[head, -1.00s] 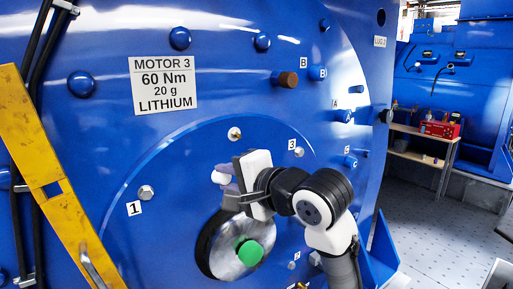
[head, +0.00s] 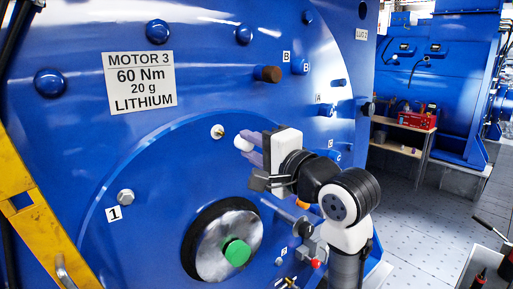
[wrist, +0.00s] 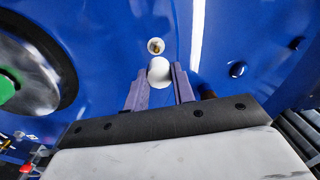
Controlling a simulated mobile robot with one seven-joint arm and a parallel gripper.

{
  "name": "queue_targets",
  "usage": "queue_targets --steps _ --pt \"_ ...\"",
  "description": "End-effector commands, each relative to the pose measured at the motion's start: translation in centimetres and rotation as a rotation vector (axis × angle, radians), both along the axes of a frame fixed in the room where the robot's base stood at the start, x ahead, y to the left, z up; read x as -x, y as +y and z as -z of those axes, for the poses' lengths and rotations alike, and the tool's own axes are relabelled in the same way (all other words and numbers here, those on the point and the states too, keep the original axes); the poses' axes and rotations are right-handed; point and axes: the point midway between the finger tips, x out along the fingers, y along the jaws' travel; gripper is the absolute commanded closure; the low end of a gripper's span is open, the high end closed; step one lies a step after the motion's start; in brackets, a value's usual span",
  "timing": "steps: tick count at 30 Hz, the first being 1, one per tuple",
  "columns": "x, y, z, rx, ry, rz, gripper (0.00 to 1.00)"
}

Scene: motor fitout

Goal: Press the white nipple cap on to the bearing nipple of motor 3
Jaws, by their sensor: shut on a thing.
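The bearing nipple (head: 217,132) is a small brassy fitting on a pale round seat on the blue end face of motor 3, beneath the "MOTOR 3" plate (head: 139,83). It also shows in the wrist view (wrist: 156,46), just beyond the cap. The white nipple cap (head: 243,142) is rounded and sits between the purple fingers of my gripper (head: 250,149). In the wrist view the cap (wrist: 159,72) sticks out at the fingertips. My gripper is shut on it, right of the nipple in the head view. Cap and nipple are apart.
The shaft end with its green centre (head: 236,252) lies below the nipple. A bolt head (head: 126,197) marked 1 is to the left, and a brown plug (head: 267,74) is above right. A yellow bar (head: 37,225) stands at far left. A bench (head: 402,127) is behind.

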Motion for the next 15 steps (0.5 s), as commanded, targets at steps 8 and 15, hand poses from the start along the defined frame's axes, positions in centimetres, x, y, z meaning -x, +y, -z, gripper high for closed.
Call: queue_targets --steps 8,15 --pt "-2.2 1.7 -0.1 0.000 0.003 -0.002 0.96" --pt "-3.3 2.5 0.0 0.000 0.002 -0.001 0.96"
